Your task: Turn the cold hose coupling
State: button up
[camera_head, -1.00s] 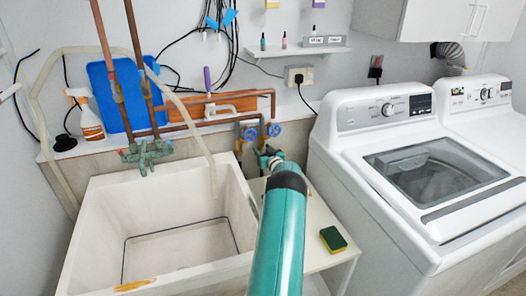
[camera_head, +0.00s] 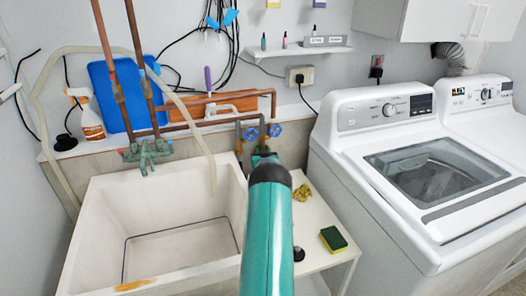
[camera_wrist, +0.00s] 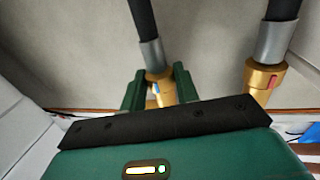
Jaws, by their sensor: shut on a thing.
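The cold hose coupling (camera_wrist: 160,94) is brass with a blue mark, below a grey collar and a black hose, in the wrist view. My gripper (camera_wrist: 161,86) has one green finger on each side of it and is shut on it. The coupling's lower part is hidden behind the gripper body. A second brass coupling (camera_wrist: 263,79) with a red mark hangs to the right, clear of the fingers. In the head view my teal arm hides the couplings and most of my gripper.
Two blue valve handles (camera_head: 275,130) sit on the pipes above. A white sink (camera_head: 90,240) is left of my arm. A shelf (camera_head: 312,220) at right holds a crumpled yellow thing (camera_head: 302,193) and a sponge (camera_head: 333,239). A washing machine (camera_head: 390,200) stands further right.

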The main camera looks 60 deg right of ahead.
jog(key=shift+r+m+g+h, duration=0.1)
jog(key=shift+m+g+h, duration=0.3)
jog(key=shift+g, duration=0.1)
jog(key=o, duration=1)
jog(key=shift+a, duration=0.15)
jog(key=v, duration=0.7)
jog(key=shift+s+a, duration=0.1)
